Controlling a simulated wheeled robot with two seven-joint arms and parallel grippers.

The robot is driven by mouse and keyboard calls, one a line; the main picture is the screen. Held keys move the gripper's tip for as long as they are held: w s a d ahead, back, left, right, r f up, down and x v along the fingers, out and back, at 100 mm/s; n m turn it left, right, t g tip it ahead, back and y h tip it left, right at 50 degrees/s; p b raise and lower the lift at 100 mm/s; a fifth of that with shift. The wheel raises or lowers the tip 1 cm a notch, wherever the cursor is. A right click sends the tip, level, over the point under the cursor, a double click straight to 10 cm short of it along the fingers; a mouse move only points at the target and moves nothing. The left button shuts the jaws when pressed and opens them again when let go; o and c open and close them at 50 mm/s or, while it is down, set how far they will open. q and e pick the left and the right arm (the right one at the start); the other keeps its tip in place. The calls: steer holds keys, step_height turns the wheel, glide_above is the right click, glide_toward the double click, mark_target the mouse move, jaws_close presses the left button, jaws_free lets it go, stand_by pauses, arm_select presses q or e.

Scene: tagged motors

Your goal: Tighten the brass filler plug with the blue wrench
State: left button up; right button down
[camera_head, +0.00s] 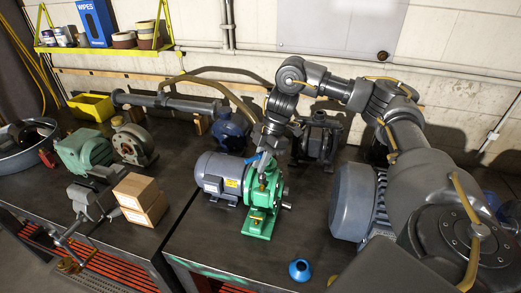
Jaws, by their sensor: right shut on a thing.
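The green pump (259,221) stands on the dark bench, joined to a grey motor (219,177). My right gripper (264,153) reaches down from above over the top of the pump, its arm coming in from the right. It is shut on the blue wrench (252,159), of which a short blue part shows at the left of the fingers. A small brass-coloured spot, likely the filler plug (262,183), shows on the pump just below the gripper. I cannot tell whether the wrench touches the plug. My left gripper is not in view.
Cardboard boxes (140,199) and a vise (88,201) stand at the left, near a green motor (84,150). A large blue-grey motor (354,202) stands right of the pump. A small blue object (299,270) lies near the front edge. Bench front of the pump is mostly clear.

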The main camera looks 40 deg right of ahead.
mark_target(262, 176)
steer(key=n+p, duration=0.1)
steer(key=n+g+p, duration=0.1)
steer(key=p, duration=0.1)
steer(key=shift+s+r, duration=0.1)
steer(key=shift+r, duration=0.3)
steer(key=shift+f+n+b, duration=0.35)
steer(key=shift+f+n, duration=0.2)
steer(key=shift+n, duration=0.45)
steer(key=n, duration=0.1)
steer(key=n+g, duration=0.1)
steer(key=n, duration=0.1)
steer(key=shift+f+n+g+h, duration=0.25)
steer(key=shift+n+g+h, duration=0.05)
steer(key=shift+g+h, duration=0.1)
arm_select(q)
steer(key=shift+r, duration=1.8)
arm_select(e)
steer(key=shift+s+f+n+g+h, duration=0.15)
steer(key=shift+n+g+h, duration=0.15)
steer(key=shift+n, duration=0.7)
steer(key=shift+f, duration=0.1)
steer(key=shift+f+b, duration=0.55)
steer(key=shift+f, duration=0.5)
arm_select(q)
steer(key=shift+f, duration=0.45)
